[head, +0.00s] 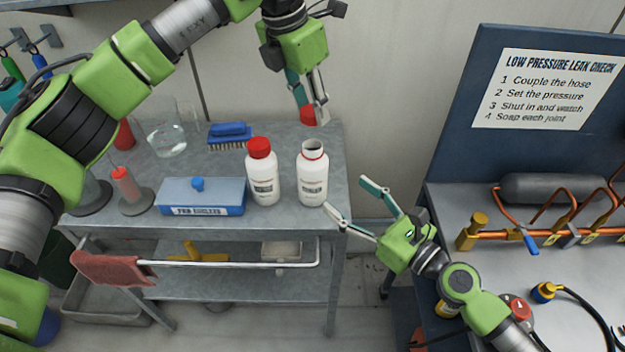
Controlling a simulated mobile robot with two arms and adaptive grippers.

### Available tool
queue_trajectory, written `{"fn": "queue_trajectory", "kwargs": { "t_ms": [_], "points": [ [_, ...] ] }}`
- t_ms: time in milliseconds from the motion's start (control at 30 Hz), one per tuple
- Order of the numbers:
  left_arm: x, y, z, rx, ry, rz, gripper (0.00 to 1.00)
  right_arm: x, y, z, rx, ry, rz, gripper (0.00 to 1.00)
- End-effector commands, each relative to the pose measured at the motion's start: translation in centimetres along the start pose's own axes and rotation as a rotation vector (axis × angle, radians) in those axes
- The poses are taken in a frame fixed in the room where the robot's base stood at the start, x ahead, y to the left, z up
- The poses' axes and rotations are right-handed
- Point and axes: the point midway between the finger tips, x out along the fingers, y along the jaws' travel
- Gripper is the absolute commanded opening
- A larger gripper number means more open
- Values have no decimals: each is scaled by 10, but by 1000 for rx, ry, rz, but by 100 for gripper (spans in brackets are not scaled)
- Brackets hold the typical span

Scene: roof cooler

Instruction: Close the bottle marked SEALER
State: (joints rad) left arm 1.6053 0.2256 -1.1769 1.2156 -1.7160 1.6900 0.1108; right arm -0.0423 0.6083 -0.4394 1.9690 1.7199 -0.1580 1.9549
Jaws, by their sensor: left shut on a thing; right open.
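A white bottle without a cap (313,180) stands upright at the right end of the grey cart top, its dark mouth showing. A second white bottle (263,180) with a red cap on stands just left of it. The labels on both are too small to read, so I cannot tell which says SEALER. My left gripper (308,105) points down and is shut on a loose red cap (308,117), which appears above and behind the open bottle. My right gripper (346,193) is open and empty, low and to the right of the open bottle, not touching it.
A blue-lidded box (202,197), a blue brush (229,134), a glass beaker (166,140) and red-topped stands share the cart top (220,222). A towel (112,269) hangs on the front rail. At right is a bench with copper piping (500,235) and a sign board.

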Motion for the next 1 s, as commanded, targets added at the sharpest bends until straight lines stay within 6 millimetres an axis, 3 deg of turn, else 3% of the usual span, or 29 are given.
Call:
{"fn": "queue_trajectory", "kwargs": {
  "t_ms": [367, 567, 1000],
  "points": [
    [0, 0, 0, 1, 0, -1, 26, 10, 0, 0, -6, 3, 2, 66],
    [0, 0, 0, 1, 0, -1, 26, 32, 0, 2, -14, -1, 3, 66],
    [0, 0, 0, 1, 0, -1, 26, 105, 0, 0, -4, 0, 1, 66]
  ]
}}
